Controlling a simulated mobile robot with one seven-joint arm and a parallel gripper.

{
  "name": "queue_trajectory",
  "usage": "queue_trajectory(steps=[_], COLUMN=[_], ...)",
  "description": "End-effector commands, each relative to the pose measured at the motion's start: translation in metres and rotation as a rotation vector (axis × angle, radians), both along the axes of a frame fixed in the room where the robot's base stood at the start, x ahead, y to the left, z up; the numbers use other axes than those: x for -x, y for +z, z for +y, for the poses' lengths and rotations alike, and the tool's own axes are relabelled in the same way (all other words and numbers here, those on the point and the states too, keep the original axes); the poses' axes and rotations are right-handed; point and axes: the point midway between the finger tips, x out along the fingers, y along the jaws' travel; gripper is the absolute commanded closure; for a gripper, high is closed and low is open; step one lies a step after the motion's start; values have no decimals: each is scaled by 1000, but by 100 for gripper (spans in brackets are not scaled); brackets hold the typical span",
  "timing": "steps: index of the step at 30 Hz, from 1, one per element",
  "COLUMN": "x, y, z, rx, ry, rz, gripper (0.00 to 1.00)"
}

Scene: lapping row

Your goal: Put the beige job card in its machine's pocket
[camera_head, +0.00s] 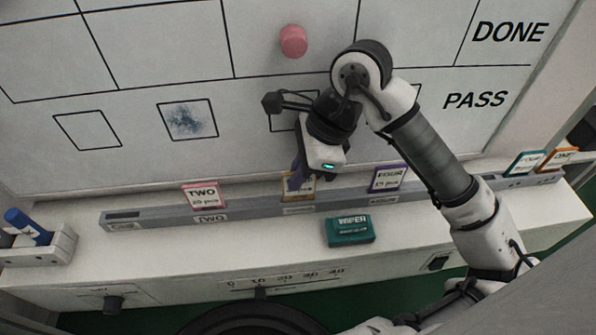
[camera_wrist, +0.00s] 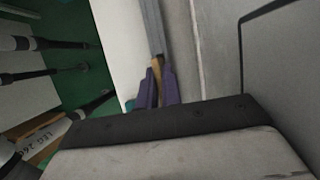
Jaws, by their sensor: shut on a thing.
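The beige job card (camera_head: 308,186) is at the grey pocket rail (camera_head: 250,212), between the pink TWO card (camera_head: 203,195) and the purple FOUR card (camera_head: 388,178). My gripper (camera_head: 296,181) is shut on the beige card from above, its purple fingers covering the card's left part. In the wrist view the beige card (camera_wrist: 157,66) shows as a thin edge between the purple fingers (camera_wrist: 161,86), in line with the rail (camera_wrist: 153,25). The card's print is mostly hidden. I cannot tell how deep its lower edge sits in the pocket.
A green wiper box (camera_head: 349,231) lies on the ledge in front of the rail. More cards (camera_head: 525,163) stand at the rail's right end. A tray with a blue marker (camera_head: 28,227) is at the far left. The whiteboard (camera_head: 150,60) rises behind, with a pink magnet (camera_head: 293,41).

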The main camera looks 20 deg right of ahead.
Motion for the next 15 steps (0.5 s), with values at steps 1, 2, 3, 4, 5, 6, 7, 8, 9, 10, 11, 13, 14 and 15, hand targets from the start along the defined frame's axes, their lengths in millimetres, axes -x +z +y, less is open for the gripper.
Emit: queue_trajectory(steps=[1,2,3,4,5,6,7,8,9,10,11,13,14,15], x=[0,0,0,0,0,0,0,0,0,0,0,0,0,0], y=[-3,-3,-3,-3,-3,-3,-3,-3,-3,-4,-5,-7,-7,-8], z=[0,0,0,0,0,0,0,0,0,0,0,0,0,0], rx=[-1,-1,-1,-1,-1,-1,-1,-1,-1,0,0,0,0,0], ry=[0,0,0,0,0,0,0,0,0,0,0,1,1,0], rz=[0,0,0,0,0,0,0,0,-1,-1,-1,-1,-1,-1], gripper=[100,100,100,100,100,100,100,100,100,100,100,100,100,100])
